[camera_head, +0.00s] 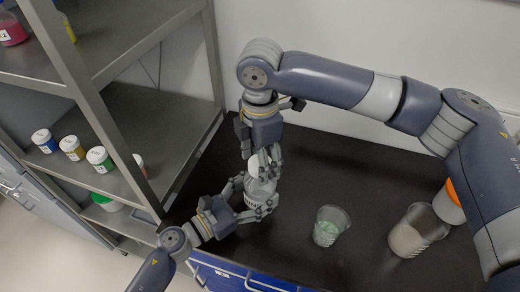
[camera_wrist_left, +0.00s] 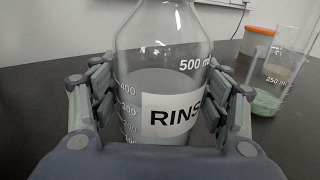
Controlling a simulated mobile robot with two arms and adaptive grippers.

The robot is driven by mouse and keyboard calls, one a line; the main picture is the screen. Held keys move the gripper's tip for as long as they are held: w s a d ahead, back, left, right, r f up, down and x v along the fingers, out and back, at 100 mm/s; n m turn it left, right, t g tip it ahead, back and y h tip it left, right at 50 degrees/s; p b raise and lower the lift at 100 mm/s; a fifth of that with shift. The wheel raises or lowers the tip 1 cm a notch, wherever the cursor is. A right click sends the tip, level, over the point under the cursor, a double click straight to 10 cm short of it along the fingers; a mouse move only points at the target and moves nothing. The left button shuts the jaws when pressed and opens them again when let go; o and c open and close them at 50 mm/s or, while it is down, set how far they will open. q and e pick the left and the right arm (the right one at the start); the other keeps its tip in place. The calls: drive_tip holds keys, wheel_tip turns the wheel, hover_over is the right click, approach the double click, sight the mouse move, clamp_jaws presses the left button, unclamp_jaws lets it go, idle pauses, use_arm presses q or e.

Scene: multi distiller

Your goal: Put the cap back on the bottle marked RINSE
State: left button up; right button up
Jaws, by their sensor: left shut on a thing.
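The clear bottle marked RINSE (camera_wrist_left: 165,75) stands upright in the left wrist view, with liquid in its lower part and its neck cut off by the frame top. It shows in the head view (camera_head: 260,188) on the dark bench. My left gripper (camera_head: 260,204) is shut around its body, fingers on both sides. My right gripper (camera_head: 262,158) points down right over the bottle top, its fingers around a white cap (camera_head: 254,166). The fingers partly hide the cap and bottle mouth, so I cannot tell whether the cap touches the neck.
A beaker with pale green contents (camera_head: 329,227), a beaker with beige contents (camera_head: 410,235) and an orange-lidded container (camera_head: 448,203) stand right on the bench. A metal shelf (camera_head: 130,120) with several small capped jars is at left. The bench back is clear.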

drive_tip(key=shift+f, duration=0.15)
drive_tip(key=c, duration=1.1)
drive_tip(key=m, duration=0.4)
drive_tip(key=shift+m, duration=0.4)
use_arm(q)
drive_tip(key=shift+s, duration=0.1)
use_arm(e)
drive_tip(key=m, duration=0.6)
drive_tip(key=shift+m, duration=0.3)
drive_tip(key=o, duration=1.1)
drive_tip(key=shift+o, duration=0.2)
drive_tip(key=shift+r, duration=2.25)
drive_tip(key=shift+c, duration=0.2)
